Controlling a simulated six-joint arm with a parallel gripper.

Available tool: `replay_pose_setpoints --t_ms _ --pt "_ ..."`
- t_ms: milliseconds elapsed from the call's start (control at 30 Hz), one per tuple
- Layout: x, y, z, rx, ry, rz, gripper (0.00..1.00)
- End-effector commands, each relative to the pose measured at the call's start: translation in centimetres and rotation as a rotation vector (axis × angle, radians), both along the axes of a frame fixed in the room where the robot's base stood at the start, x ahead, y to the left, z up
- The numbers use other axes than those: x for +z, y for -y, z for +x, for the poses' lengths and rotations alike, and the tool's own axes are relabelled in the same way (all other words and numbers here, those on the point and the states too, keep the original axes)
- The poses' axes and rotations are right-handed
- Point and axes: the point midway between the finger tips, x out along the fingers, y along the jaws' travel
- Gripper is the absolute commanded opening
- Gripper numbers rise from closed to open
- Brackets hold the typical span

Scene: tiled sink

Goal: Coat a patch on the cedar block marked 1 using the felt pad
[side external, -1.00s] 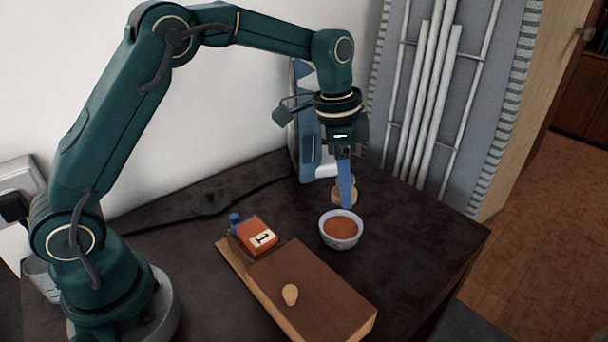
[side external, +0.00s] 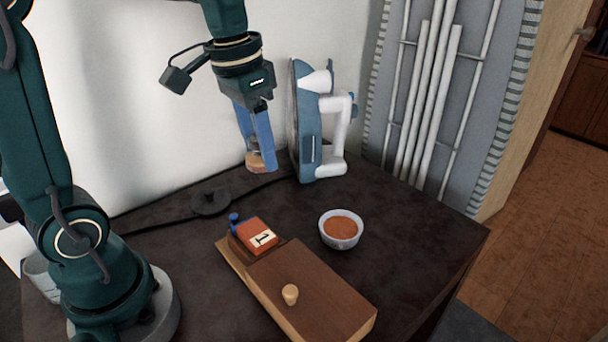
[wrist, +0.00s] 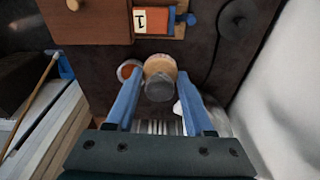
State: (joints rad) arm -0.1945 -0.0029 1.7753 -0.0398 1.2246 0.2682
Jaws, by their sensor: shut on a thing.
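My gripper (side external: 256,150) is shut on the felt pad (side external: 257,164), a round tan disc with a grey grip, and holds it in the air above the back of the table. In the wrist view, the pad (wrist: 160,67) shows between the two blue fingers. The block marked 1 (side external: 256,234) is orange-red with a white label and sits at the back end of a wooden box, in front of and below my gripper. It also shows at the top of the wrist view (wrist: 159,20). A white bowl (side external: 340,243) of orange-brown material stands right of the block.
The wooden box (side external: 312,290) has a brown lid with a pale knob (side external: 290,294). A small blue piece (side external: 234,218) is beside the block. A blue and white iron-like appliance (side external: 308,135) stands upright behind. A dark round thing with a cable (side external: 210,203) lies at the back left.

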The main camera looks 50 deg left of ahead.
Motion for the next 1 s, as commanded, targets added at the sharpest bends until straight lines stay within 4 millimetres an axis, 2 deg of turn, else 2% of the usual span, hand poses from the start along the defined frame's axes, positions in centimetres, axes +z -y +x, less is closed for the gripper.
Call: replay_pose_setpoints --t_ms 167,433,667,1000 --pt "-0.6 -0.4 -0.8 0.057 0.000 0.000 0.09" --pt "-2.2 -1.9 -3.1 0.020 -0.001 -0.001 0.09" --pt "-3.3 -2.0 -3.3 0.009 -0.002 -0.001 0.09" --pt "-6.3 -2.0 -3.3 0.009 -0.003 -0.001 0.09"
